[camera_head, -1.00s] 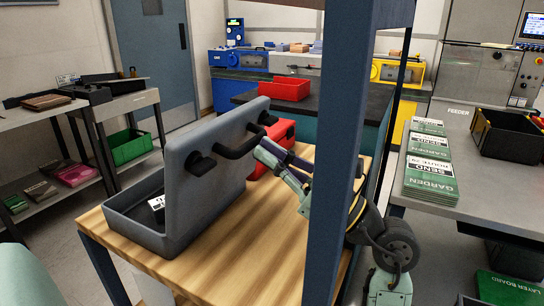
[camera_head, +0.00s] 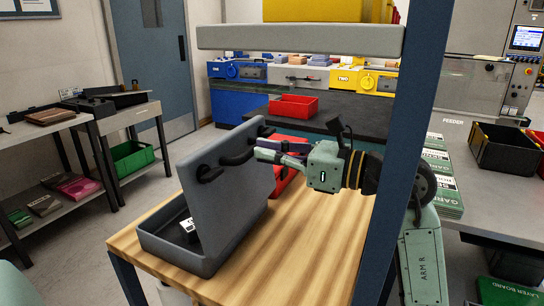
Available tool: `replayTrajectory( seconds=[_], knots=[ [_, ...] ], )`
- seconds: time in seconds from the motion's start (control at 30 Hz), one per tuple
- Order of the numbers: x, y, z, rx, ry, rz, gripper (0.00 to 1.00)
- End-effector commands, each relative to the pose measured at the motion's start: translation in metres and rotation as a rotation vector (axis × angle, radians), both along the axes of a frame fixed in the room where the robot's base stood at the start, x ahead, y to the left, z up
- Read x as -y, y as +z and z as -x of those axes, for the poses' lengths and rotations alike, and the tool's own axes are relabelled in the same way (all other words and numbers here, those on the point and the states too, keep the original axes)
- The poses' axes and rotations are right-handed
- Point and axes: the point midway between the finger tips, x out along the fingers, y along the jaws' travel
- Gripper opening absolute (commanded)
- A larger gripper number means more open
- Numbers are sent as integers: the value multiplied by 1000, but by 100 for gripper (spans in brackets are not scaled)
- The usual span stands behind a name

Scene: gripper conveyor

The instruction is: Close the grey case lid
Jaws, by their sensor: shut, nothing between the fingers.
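The grey case (camera_head: 153,248) stands on the wooden tabletop at the lower centre of the head view. Its lid (camera_head: 228,205) is raised steeply from the base, with a dark handle (camera_head: 238,158) and dark latches along the upper side facing my gripper. A small white and black label or item (camera_head: 189,226) shows inside the base. My gripper (camera_head: 259,150) is at the lid's right side, close to the handle. Its fingers are shut and empty. I cannot tell whether the fingertips touch the lid or handle.
A red case or box (camera_head: 285,177) stands behind the grey case, beneath my gripper. A blue post (camera_head: 408,110) and grey overhead shelf (camera_head: 300,38) frame the wooden table. The tabletop (camera_head: 290,235) right of the case is clear.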

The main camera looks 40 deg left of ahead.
Motion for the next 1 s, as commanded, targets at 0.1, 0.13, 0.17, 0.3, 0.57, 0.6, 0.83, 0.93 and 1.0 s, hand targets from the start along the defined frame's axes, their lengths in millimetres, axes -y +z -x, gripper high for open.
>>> replayTrajectory(
  seconds=[0.1, 0.13, 0.17, 0.3, 0.57, 0.6, 0.83, 0.93, 1.0],
  knots=[
    [-14, 10, 4, 37, -1, 114, 0],
    [-18, 11, 5, 43, -1, 143, 0],
    [-22, 11, 6, 51, -1, 171, 0],
    [-44, 11, 12, 54, 2, 210, 0],
    [-87, 12, 23, 79, -1, 278, 0],
    [-93, 11, 24, 89, -1, 316, 0],
    [-128, -4, 34, 121, 2, 465, 0],
    [-143, -11, 38, 129, 1, 484, 0],
    [-153, -17, 40, 149, -1, 552, 0]
  ],
)
